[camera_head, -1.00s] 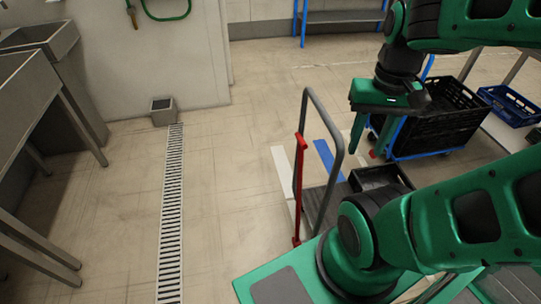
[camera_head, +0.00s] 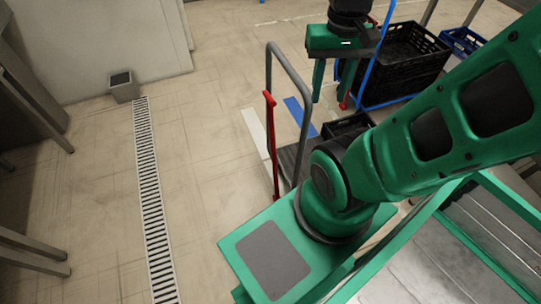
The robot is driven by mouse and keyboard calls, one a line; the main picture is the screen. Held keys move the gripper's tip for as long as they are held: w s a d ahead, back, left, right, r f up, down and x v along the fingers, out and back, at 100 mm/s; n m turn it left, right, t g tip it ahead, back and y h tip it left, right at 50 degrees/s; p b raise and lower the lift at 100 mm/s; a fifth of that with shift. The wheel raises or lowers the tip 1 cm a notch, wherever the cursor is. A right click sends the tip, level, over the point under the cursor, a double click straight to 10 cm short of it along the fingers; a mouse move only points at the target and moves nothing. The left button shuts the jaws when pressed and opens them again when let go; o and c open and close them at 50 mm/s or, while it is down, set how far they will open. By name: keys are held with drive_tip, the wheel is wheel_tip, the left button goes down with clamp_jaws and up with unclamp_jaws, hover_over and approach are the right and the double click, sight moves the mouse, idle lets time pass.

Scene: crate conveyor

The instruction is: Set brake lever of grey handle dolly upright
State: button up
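The grey handle dolly has a tall grey tube handle (camera_head: 305,92) and a dark deck (camera_head: 289,160). A long red lever (camera_head: 272,150) stands nearly upright in the picture beside the handle's left post; its lower end is near the floor. My gripper (camera_head: 331,98) hangs with its green fingers pointing down, open and empty. It appears just right of the handle's right post, apart from the red lever. Its depth relative to the handle is hard to tell. My arm hides part of the dolly's right side.
A small black crate (camera_head: 340,126) sits at the dolly. A blue-handled dolly (camera_head: 378,60) with a large black crate (camera_head: 404,70) stands behind my gripper, with a red part (camera_head: 343,103) low down. A blue crate (camera_head: 461,40) is farther right.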

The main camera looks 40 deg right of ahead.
idle(0.3)
